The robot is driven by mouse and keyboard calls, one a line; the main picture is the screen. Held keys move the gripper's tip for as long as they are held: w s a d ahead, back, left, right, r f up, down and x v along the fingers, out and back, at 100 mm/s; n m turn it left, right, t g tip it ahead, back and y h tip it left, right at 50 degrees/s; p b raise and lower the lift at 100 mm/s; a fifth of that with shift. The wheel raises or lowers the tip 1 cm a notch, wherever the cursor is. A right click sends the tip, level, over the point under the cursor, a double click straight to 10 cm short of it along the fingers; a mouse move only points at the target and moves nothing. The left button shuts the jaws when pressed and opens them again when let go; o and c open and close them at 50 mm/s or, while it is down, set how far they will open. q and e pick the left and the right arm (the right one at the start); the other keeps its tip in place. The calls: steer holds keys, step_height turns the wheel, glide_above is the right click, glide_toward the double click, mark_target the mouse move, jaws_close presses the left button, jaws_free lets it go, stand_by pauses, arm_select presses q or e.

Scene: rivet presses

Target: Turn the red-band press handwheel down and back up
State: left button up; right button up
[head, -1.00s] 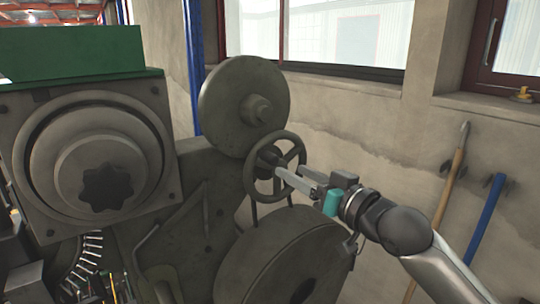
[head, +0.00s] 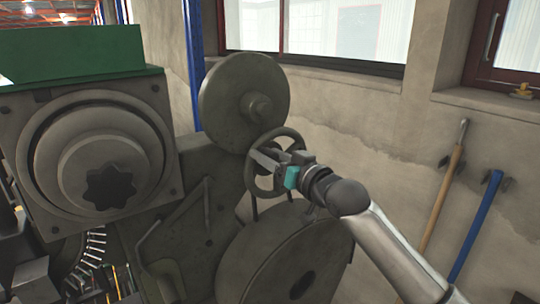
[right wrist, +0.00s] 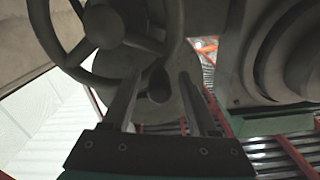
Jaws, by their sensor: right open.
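The dark spoked handwheel (head: 281,132) stands upright on the side of the grey-green press (head: 205,215). My right gripper (head: 265,158) is open and lies across the face of the wheel, its fingers pointing left over the spokes. In the right wrist view my right gripper (right wrist: 163,82) has its two fingers well apart. The handwheel (right wrist: 58,48) fills the upper left there, beside and above the fingers. I cannot tell whether a finger touches the rim or a spoke. No red band shows. My left gripper is not in view.
A round disc (head: 235,95) sits above the wheel and a large drum (head: 265,265) below it. A wooden-handled tool (head: 443,195) and a blue-handled tool (head: 478,225) lean on the wall at right.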

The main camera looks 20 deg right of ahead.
jaws_close()
stand_by(0.3)
stand_by(1.1)
